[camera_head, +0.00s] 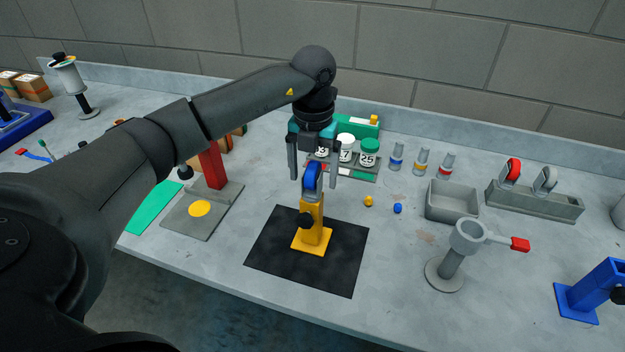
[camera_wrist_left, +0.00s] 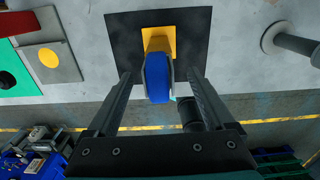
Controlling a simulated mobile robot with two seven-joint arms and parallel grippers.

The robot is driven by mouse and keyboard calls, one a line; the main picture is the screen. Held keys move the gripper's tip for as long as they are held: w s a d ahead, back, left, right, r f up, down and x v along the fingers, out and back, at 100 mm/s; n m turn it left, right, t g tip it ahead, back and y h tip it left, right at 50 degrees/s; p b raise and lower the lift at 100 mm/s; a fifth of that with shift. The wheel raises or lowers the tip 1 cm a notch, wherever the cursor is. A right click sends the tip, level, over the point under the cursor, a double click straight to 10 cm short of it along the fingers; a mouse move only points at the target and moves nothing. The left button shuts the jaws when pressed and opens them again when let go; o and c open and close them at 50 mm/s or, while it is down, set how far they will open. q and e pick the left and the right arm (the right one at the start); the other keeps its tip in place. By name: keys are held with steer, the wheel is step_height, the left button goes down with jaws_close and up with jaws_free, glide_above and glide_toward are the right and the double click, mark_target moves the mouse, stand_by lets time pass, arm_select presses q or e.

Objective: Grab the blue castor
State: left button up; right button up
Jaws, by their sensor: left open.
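The blue castor (camera_head: 312,177) sits at the top of a yellow stand (camera_head: 313,222) on a black mat (camera_head: 267,262). My left gripper (camera_head: 314,180) comes down from above, its two fingers open on either side of the castor. In the left wrist view the blue wheel (camera_wrist_left: 158,78) shows between the open fingers (camera_wrist_left: 160,82), with a gap on both sides. The yellow base (camera_wrist_left: 160,38) and the black mat (camera_wrist_left: 195,28) show beyond it. My right gripper is in neither view.
A grey holder (camera_head: 545,203) with a red and a grey castor stands at the right, beside an empty grey bin (camera_head: 452,200). A grey ring stand (camera_head: 450,262) and a blue stand (camera_head: 592,292) are nearer right. Several jars and vials stand behind the castor.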

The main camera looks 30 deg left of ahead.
arm_select(q)
steer(key=shift+f, duration=1.4)
steer(key=shift+c, duration=0.4)
jaws_close()
